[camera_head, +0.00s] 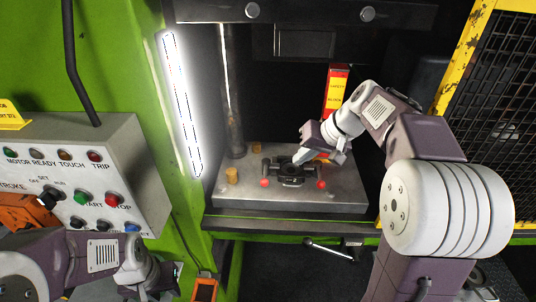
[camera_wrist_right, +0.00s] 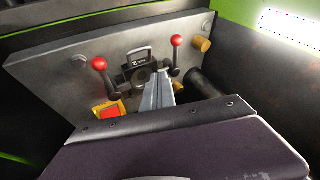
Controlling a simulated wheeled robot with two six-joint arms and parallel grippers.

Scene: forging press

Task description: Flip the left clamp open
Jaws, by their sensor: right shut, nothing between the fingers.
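The left clamp (camera_head: 264,183) has a red-knobbed handle on the left of a dark fixture (camera_head: 290,180) on the press bed. In the right wrist view, turned around, this clamp (camera_wrist_right: 176,42) is on the right, its handle standing out from the plate. The right clamp (camera_head: 321,184) has a matching red knob; it shows at left in the wrist view (camera_wrist_right: 100,65). My right gripper (camera_head: 300,160) is shut and empty over the fixture; its fingers (camera_wrist_right: 163,85) appear close to the fixture's centre, and contact cannot be told. My left gripper (camera_head: 165,278) is low at left, away from the press; its jaws are unclear.
The grey bed plate (camera_head: 235,200) carries brass pegs (camera_head: 231,175). A red-yellow safety block (camera_head: 337,90) stands behind my right arm. A control box (camera_head: 90,170) with buttons is at left, and a yellow-framed mesh guard (camera_head: 490,90) at right. A bright light strip (camera_head: 180,105) flanks the opening.

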